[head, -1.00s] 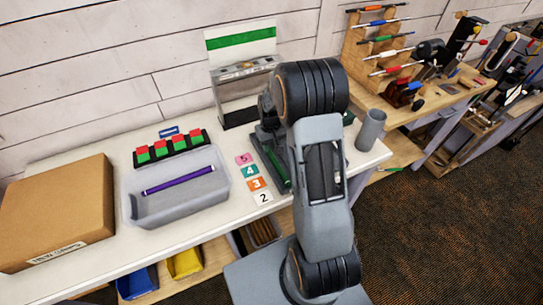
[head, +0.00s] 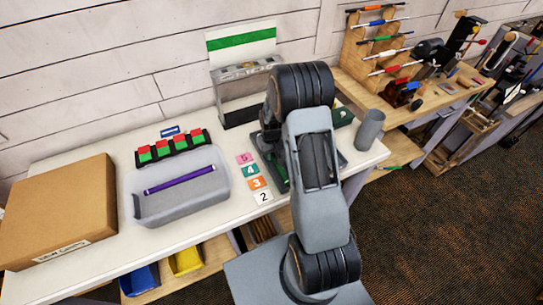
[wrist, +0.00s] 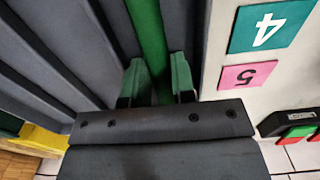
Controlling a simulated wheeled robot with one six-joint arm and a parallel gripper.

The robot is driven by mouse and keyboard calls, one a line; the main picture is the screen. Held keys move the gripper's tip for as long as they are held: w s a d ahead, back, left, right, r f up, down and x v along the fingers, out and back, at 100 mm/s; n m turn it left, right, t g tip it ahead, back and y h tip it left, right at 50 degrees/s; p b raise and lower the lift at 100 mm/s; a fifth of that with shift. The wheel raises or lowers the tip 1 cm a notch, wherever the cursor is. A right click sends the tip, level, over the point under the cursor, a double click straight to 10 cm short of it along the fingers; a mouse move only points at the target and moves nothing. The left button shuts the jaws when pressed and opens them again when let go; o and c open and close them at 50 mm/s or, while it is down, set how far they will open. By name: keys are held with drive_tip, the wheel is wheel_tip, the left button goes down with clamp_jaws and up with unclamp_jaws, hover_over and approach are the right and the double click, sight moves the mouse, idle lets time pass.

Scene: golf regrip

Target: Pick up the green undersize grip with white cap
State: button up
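A green grip (wrist: 147,30) lies lengthwise in a dark grey slotted tray (wrist: 50,60) in the wrist view. My gripper (wrist: 160,82) is over it, one green-tipped finger on each side, with the grip running between them. I cannot tell whether the fingers press on it. No white cap shows; the lower end of the grip is hidden behind my gripper. In the head view my arm covers the gripper and most of the tray (head: 262,150).
In the head view, a grey bin (head: 150,212) holds a purple grip (head: 180,179). A cardboard box (head: 60,210) is at left, a grey cup (head: 369,130) at right.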

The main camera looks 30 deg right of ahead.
drive_tip(key=shift+c, duration=0.6)
drive_tip(key=shift+r, duration=0.5)
wheel_tip(320, 180, up, 2)
drive_tip(key=shift+r+b, duration=0.15)
drive_tip(key=shift+b, duration=0.15)
drive_tip(key=s+a+r+b, duration=0.3)
drive_tip(key=s+a+r, duration=0.6)
drive_tip(key=a, duration=0.1)
drive_tip(key=shift+s+a+r, duration=0.2)
drive_tip(key=shift+r, duration=0.15)
